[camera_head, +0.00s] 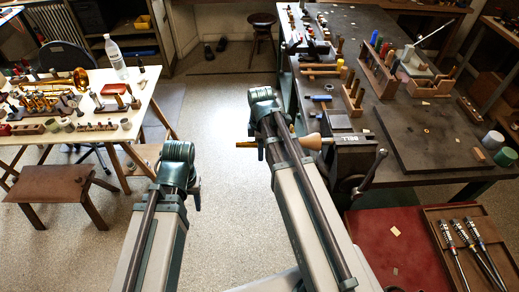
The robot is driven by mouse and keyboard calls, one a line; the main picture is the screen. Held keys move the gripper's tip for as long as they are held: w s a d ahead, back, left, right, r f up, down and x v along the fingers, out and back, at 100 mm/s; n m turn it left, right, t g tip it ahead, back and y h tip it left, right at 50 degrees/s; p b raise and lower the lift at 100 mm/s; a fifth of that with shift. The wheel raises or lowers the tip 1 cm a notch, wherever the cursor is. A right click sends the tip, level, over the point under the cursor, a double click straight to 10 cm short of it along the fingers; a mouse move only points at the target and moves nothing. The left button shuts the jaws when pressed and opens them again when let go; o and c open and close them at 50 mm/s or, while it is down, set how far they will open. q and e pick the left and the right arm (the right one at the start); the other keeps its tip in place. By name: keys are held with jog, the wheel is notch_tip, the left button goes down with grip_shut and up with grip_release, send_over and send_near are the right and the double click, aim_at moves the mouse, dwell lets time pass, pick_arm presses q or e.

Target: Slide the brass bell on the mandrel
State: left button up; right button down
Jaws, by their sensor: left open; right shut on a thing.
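My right gripper (261,150) shows as a dark green tip beside my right arm, shut on a brass-coloured piece (246,144), which I take to be the brass bell. Only a short length of it shows, on the left of the arm; my arm hides the rest. Right of the arm, a tan tapered piece (312,141), seemingly the mandrel, points left from the vise (352,152) at the bench edge. Whether the brass piece touches the mandrel is hidden. My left gripper (195,195) hangs open over the floor, left of the bench, its fingers hardly visible.
The dark workbench (430,150) carries wooden tool racks (378,72) and a can (492,141). A red mat (400,242) and a screwdriver tray (440,225) lie at the lower right. A cluttered pale table (100,135) and a brown stool (50,185) stand left. Floor between is clear.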

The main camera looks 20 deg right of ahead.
jog(key=shift+s+d, duration=0.45)
jog(key=shift+d, duration=1.15)
jog(key=shift+s+d, duration=0.45)
jog(key=shift+d, duration=1.1)
jog(key=shift+s+d, duration=0.45)
jog(key=shift+d, duration=1.15)
jog(key=shift+c, duration=1.8)
grip_release()
jog(key=shift+r, duration=0.15)
notch_tip(320, 180, up, 14)
jog(key=p, duration=1.4)
jog(key=shift+f, duration=0.2)
